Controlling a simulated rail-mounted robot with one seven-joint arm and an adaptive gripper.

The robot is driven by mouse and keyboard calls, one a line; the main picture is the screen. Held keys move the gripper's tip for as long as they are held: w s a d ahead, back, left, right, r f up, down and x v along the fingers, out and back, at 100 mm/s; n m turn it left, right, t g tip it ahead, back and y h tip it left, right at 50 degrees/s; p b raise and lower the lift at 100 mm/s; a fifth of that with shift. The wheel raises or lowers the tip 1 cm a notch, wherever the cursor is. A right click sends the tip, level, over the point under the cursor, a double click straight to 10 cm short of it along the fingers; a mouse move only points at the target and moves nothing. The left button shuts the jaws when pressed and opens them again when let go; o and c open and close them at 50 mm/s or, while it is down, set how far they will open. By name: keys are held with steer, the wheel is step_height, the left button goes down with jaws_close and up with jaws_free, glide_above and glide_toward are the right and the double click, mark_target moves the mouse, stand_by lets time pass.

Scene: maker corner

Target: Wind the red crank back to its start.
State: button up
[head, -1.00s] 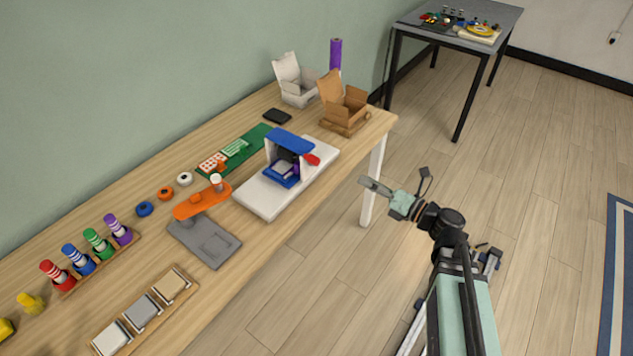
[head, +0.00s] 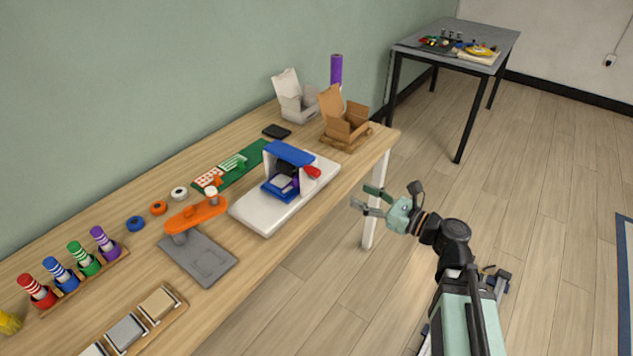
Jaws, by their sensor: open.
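The red crank (head: 312,172) sticks out from the right side of a small press-like machine with a blue top (head: 289,153) and a white base (head: 262,216). A blue tray with a pale block (head: 281,186) sits inside the machine's opening. My gripper (head: 360,197) is to the right of the crank, past the table's front edge, with its fingers apart and pointing left toward the machine. It is empty and does not touch the crank. The crank's exact angle is too small to read.
An open brown box (head: 344,132) and an open white box (head: 297,107) stand behind the machine. An orange-armed device (head: 196,213) on a grey plate (head: 204,262) is to its left. The wooden table's leg (head: 376,200) is behind my gripper. A grey table (head: 445,46) stands farther back.

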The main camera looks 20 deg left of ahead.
mark_target(319, 175)
steer(key=p+x, duration=0.1)
steer(key=x, duration=1.4)
jaws_close()
